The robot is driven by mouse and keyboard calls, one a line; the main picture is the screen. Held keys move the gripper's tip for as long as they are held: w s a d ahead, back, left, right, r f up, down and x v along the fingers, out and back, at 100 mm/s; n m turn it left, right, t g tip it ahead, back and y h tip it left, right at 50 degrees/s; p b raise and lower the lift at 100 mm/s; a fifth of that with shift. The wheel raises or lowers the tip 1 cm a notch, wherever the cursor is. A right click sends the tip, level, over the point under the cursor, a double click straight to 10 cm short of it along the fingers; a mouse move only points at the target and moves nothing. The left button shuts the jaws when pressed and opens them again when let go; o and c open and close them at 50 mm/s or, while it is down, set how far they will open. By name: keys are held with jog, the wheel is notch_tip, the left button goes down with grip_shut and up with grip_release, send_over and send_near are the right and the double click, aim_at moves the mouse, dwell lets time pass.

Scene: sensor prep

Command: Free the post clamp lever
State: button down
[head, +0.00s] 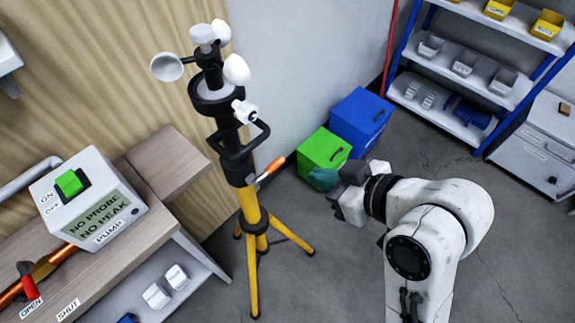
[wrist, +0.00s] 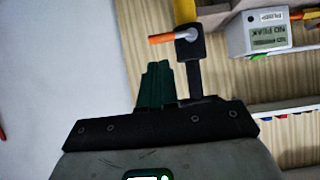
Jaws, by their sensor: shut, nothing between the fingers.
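The post clamp lever (head: 271,168) has an orange tip and a metal shank. It sticks out to the upper right from the clamp on the black and yellow tripod post (head: 250,207). In the wrist view the orange-tipped lever (wrist: 168,37) points left from the black clamp (wrist: 190,47). My gripper (head: 322,179) is to the right of the lever in the head view, apart from it. In the wrist view its dark green fingers (wrist: 157,83) are together and empty, pointing towards the lever with a gap between.
The post carries white anemometer cups (head: 237,70) and a black bracket. A bench (head: 160,165) with a pump box (head: 90,200) stands at left. Green (head: 324,151) and blue (head: 361,122) bins stand behind my gripper. Open floor lies between post and arm.

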aim_at(278, 166)
jog(key=x, duration=1)
jog(key=shift+p, duration=0.4)
jog(key=shift+w+f+m+g+p, duration=0.15)
jog(key=shift+f+m+g+p, duration=0.1)
jog(key=shift+m+g+p, duration=0.1)
notch_tip(278, 166, down, 7)
jog(key=s+a+m+g+y, duration=0.1)
jog(key=s+m+g+y, duration=0.1)
jog(key=m+g+y, duration=0.2)
jog(key=m+y, duration=0.3)
jog(key=m, duration=0.1)
jog(key=shift+a+r+g+y, duration=0.15)
jog(key=shift+a+g+y, duration=0.1)
jog(key=shift+g+y, duration=0.15)
jog(key=shift+m, duration=0.25)
